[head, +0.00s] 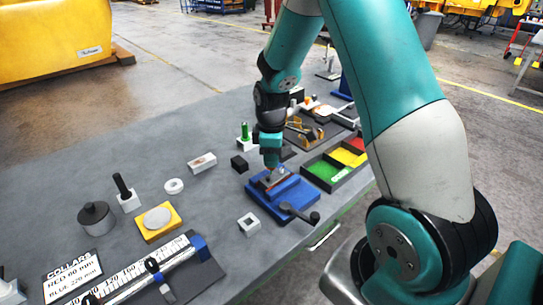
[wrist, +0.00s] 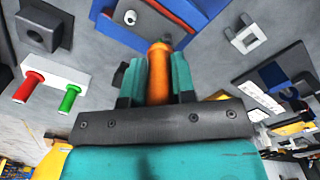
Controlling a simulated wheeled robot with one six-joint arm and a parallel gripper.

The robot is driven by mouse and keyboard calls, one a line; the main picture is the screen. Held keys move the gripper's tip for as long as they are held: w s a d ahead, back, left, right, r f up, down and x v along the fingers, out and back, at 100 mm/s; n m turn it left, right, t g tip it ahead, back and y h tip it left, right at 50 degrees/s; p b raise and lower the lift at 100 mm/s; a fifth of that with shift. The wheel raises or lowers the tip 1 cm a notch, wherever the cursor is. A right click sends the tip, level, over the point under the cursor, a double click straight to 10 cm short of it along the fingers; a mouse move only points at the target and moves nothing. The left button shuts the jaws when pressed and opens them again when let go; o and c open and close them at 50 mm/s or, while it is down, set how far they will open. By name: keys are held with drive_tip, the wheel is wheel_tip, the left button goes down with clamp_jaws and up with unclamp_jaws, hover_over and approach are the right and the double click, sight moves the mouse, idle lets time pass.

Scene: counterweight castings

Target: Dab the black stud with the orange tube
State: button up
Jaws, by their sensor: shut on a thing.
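My gripper (wrist: 160,75) is shut on the orange tube (wrist: 160,70), whose tip points away from the wrist camera. A small dark spot shows just beyond the tip; I cannot tell whether it is a separate thing or touches the tube. In the head view my gripper (head: 272,163) points down over the blue vise (head: 303,202), and the tube is not clearly visible there. A black upright stud (head: 121,184) stands in a white block at the left, well apart from my gripper. The vise (wrist: 190,28) also shows at the top of the wrist view.
A white holder (wrist: 58,73) carries red and green tubes. A dark block (head: 240,164), white ring (head: 174,186), yellow block (head: 172,228) and white square (head: 249,224) stand around. A coloured tray (head: 325,172) lies right of my gripper.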

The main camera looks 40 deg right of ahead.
drive_tip(key=shift+f+b, duration=0.5)
drive_tip(key=shift+f, duration=0.4)
idle(1.7)
drive_tip(key=shift+r+p, duration=2.55)
drive_tip(key=shift+r, duration=0.55)
